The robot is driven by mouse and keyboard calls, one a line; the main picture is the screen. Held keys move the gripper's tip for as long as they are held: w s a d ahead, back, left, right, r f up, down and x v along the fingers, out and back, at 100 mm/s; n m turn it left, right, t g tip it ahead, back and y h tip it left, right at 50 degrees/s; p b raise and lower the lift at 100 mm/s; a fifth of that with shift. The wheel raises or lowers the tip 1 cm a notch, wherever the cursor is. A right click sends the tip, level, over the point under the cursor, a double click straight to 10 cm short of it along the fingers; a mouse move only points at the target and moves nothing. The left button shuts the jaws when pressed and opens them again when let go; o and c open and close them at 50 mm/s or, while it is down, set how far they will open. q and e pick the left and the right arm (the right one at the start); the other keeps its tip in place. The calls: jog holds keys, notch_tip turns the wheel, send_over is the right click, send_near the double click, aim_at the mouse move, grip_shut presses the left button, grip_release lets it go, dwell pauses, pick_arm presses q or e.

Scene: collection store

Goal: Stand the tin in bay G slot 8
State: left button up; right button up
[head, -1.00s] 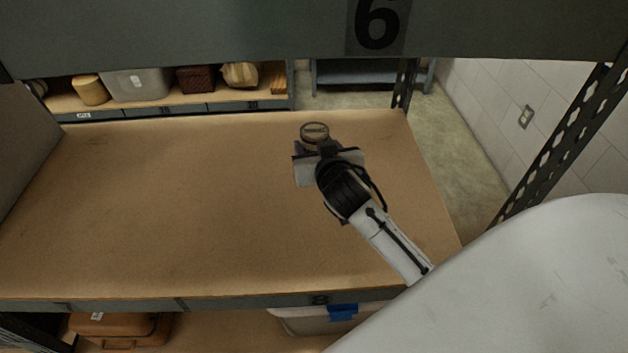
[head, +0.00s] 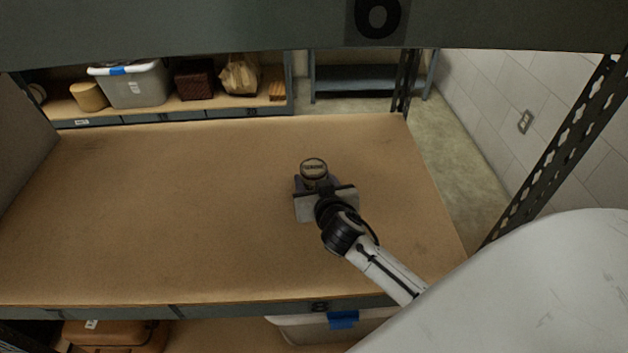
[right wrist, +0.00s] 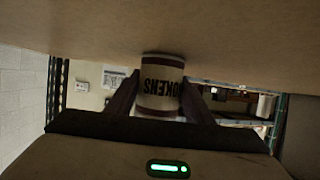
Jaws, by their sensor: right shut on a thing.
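The tin (head: 313,168) is a small round can with a dark-rimmed lid, over the right half of the brown shelf board (head: 170,210). My right gripper (head: 314,184) is shut on it from the near side. In the right wrist view, which is upside down, the tin (right wrist: 160,85) shows a pale label with dark lettering and red-brown bands, upright between the two fingers (right wrist: 160,98). Its base is close to the board (right wrist: 150,25); I cannot tell whether it touches. A label 8 (head: 320,306) is on the board's front edge, roughly in line with the tin. My left gripper is not in view.
The board is otherwise bare. Below are an orange case (head: 115,335) and a bin with a blue latch (head: 343,320). Another shelf behind holds a grey bin (head: 138,88).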

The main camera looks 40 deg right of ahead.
jog(key=shift+f, duration=0.15)
jog(key=o, duration=1.3)
jog(key=shift+r, duration=0.35)
jog(key=v, duration=1.2)
jog(key=shift+f+p, duration=0.2)
jog(key=shift+p, duration=0.2)
